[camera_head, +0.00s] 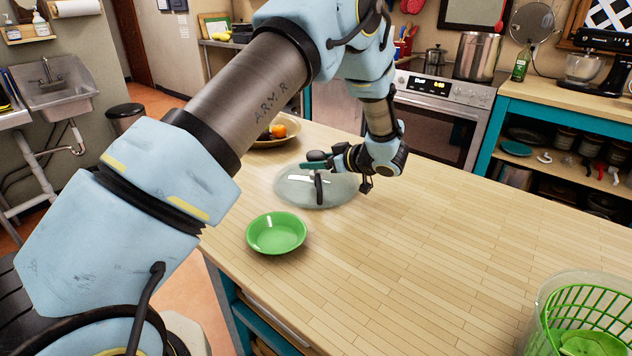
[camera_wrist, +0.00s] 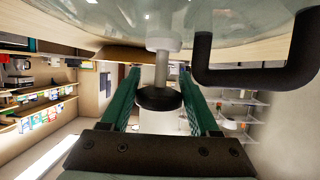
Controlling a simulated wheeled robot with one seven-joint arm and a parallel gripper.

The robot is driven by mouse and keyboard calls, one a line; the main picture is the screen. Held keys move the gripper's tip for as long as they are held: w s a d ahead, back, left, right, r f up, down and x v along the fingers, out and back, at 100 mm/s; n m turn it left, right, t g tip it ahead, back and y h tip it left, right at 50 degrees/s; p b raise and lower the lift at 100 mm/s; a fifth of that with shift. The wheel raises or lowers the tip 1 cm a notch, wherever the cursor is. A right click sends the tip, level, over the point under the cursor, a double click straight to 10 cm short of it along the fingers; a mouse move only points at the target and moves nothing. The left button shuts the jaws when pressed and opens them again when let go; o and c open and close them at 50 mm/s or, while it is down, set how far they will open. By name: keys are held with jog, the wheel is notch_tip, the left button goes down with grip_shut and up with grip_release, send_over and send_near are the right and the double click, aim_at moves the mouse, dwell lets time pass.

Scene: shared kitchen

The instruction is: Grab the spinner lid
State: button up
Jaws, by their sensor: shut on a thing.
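The spinner lid (camera_head: 341,192) is a clear round disc near the far edge of the wooden island, just behind the green bowl. It fills the top of the wrist view (camera_wrist: 95,18), with a black bent handle (camera_wrist: 252,76) and a white stem ending in a dark knob (camera_wrist: 158,98). My gripper (camera_head: 314,164) is low over the lid. Its green fingers stand on either side of the knob in the wrist view (camera_wrist: 160,85), shut on it. I cannot tell whether the lid touches the counter.
A green bowl (camera_head: 276,233) stands in front of the lid. A plate (camera_head: 262,143) with fruit is behind it. A clear spinner bowl (camera_head: 548,292) with a green basket (camera_head: 592,304) stands at the near right.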

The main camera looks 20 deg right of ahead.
grip_shut()
jog(key=shift+r, duration=0.1)
dwell(0.4)
